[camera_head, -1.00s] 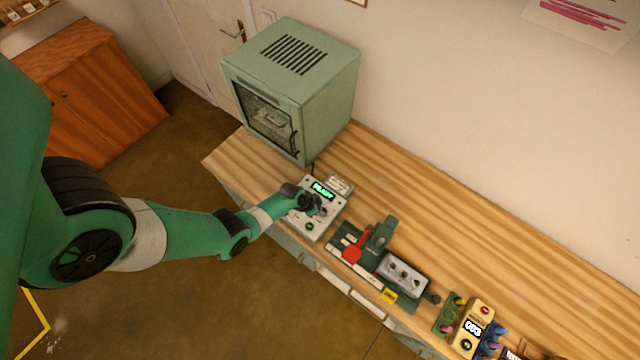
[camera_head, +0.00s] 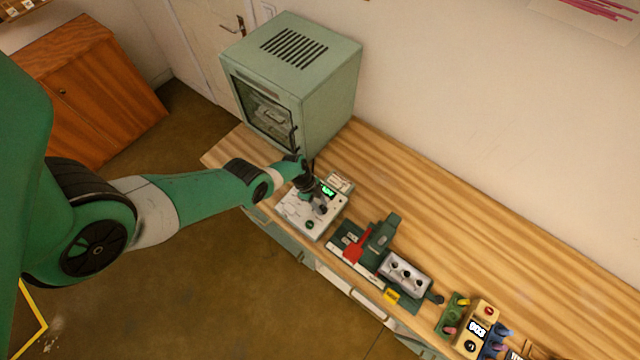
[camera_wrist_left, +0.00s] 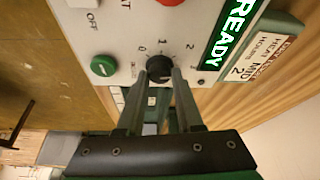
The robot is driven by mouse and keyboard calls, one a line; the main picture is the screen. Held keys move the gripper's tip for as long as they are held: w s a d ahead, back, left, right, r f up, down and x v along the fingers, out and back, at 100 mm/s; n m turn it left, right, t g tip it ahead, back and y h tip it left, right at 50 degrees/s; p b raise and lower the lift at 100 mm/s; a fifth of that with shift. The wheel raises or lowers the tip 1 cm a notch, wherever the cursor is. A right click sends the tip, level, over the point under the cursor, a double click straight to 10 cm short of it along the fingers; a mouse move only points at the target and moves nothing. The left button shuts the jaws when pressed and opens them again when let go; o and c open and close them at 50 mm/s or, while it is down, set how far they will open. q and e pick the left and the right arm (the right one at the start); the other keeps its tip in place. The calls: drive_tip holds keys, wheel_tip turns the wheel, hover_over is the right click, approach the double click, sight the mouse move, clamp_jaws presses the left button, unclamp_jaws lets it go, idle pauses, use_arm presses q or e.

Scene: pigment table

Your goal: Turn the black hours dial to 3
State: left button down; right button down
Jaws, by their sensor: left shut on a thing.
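The control box (camera_head: 291,213) stands on the bench in front of the oven. In the left wrist view, its pale panel (camera_wrist_left: 130,25) carries the black hours dial (camera_wrist_left: 158,62), with marks 0, 1 and 2 around it. My left gripper (camera_wrist_left: 160,76) is shut on the dial, one finger on each side. Its pointer and exact setting cannot be made out. The green display (camera_wrist_left: 236,30) reads READY. In the head view, my left gripper (camera_head: 321,206) reaches down onto the box and hides the dial. My right gripper is not in view.
A green button (camera_wrist_left: 103,66) sits beside the dial. A card (camera_wrist_left: 262,52) reading HEAT MID, HOURS 2 lies beside the box. The oven (camera_head: 325,90) stands behind it. A green device with a red lever (camera_head: 355,250) is at its right. The back of the bench is clear.

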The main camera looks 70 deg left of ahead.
use_arm(q)
drive_tip(key=shift+w+m+g+b, duration=0.1)
drive_tip(key=shift+m+g+b, duration=0.3)
drive_tip(key=shift+m, duration=0.6)
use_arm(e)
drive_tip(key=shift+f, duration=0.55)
use_arm(q)
drive_tip(key=c, duration=0.6)
unclamp_jaws()
drive_tip(key=shift+o, duration=0.2)
